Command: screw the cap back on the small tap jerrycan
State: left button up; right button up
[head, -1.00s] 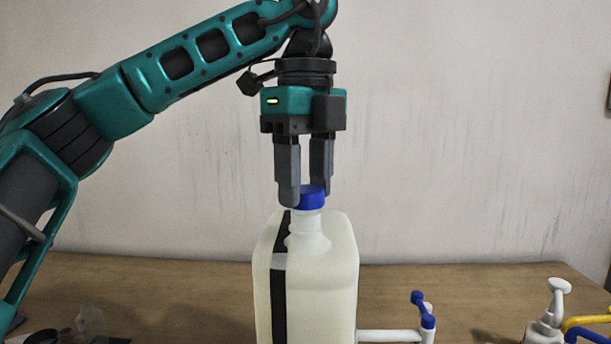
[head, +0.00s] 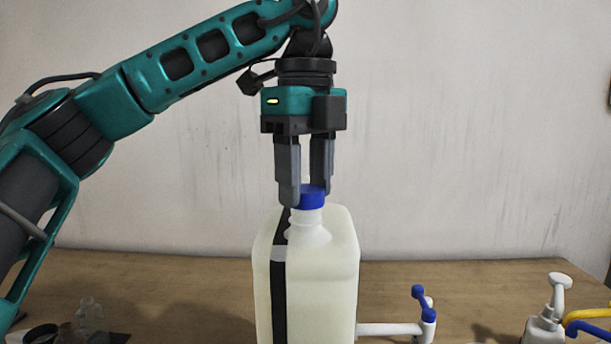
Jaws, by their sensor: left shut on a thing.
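The small tap jerrycan (head: 325,270) stands upright on the table, a cloudy white can with a dark vertical strip on its front left. Its tap (head: 424,312), white with a blue handle, sticks out to the right on a white pipe. The blue cap (head: 312,198) is at the top of the can's neck. My left gripper (head: 305,195) points straight down and is shut on the cap. Whether the cap's thread is engaged cannot be seen. My right gripper is not in view.
A white pump bottle (head: 548,315) stands at the lower right, beside yellow (head: 590,316) and blue parts. A clear small bottle (head: 89,315) and dark items lie at the lower left. The table (head: 180,285) behind the can is bare up to the wall.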

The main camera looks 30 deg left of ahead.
pick_arm(q)
jog(key=shift+f+b, duration=0.4)
jog(key=shift+f, duration=0.3)
dwell(1.5)
jog(key=m+p, duration=0.2)
jog(key=m, duration=0.1)
jog(key=shift+r+m, duration=0.1)
jog(key=shift+m, duration=1.2)
jog(key=shift+f, duration=0.2)
jog(key=m, duration=0.6)
